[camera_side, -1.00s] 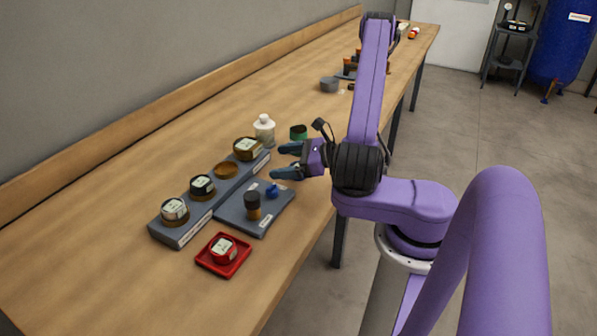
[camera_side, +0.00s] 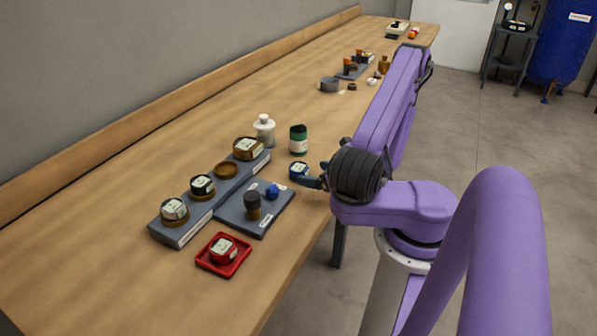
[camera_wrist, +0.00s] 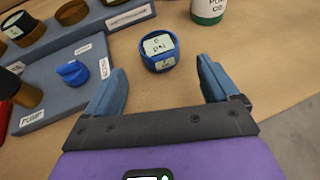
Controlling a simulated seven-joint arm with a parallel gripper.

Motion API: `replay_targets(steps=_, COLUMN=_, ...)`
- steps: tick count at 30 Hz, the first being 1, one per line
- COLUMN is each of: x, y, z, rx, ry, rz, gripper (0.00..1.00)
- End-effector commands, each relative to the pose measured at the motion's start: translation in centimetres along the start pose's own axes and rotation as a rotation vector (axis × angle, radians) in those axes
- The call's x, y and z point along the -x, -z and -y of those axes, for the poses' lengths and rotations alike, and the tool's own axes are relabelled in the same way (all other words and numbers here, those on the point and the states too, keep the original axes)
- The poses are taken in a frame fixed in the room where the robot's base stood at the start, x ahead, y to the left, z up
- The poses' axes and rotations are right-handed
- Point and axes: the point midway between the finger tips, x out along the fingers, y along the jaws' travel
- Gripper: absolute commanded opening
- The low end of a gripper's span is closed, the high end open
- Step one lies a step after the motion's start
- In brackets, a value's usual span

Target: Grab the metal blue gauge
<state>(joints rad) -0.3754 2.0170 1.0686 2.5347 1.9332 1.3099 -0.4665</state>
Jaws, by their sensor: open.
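The blue gauge (camera_wrist: 159,50) is a short round body with a pale display face. It stands on the bare table just beyond my fingertips in the wrist view. My gripper (camera_wrist: 154,78) is open, with one finger to the left and one to the right of the gauge's line, and nothing between them. In the side view the gauge (camera_side: 299,170) sits at the table's right side, right by my gripper (camera_side: 318,176), which is partly hidden by my wrist. I cannot tell there whether they touch.
A grey-blue pad (camera_side: 234,215) with a blue knob (camera_side: 272,191) and dark cylinder lies left of the gauge. A rack (camera_side: 186,228) holds several gauges. A green-and-white bottle (camera_side: 298,140) and a white bottle (camera_side: 264,131) stand behind.

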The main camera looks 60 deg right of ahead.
Motion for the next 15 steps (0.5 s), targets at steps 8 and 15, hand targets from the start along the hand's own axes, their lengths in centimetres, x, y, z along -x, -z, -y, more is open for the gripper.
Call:
replay_targets(steps=8, x=-3.2, y=0.0, z=-0.2, rx=0.006, ry=-0.007, rz=0.001, gripper=0.88)
replay_targets(steps=15, x=-5.4, y=0.0, z=0.0, rx=0.003, ry=-0.001, rz=0.001, gripper=0.88)
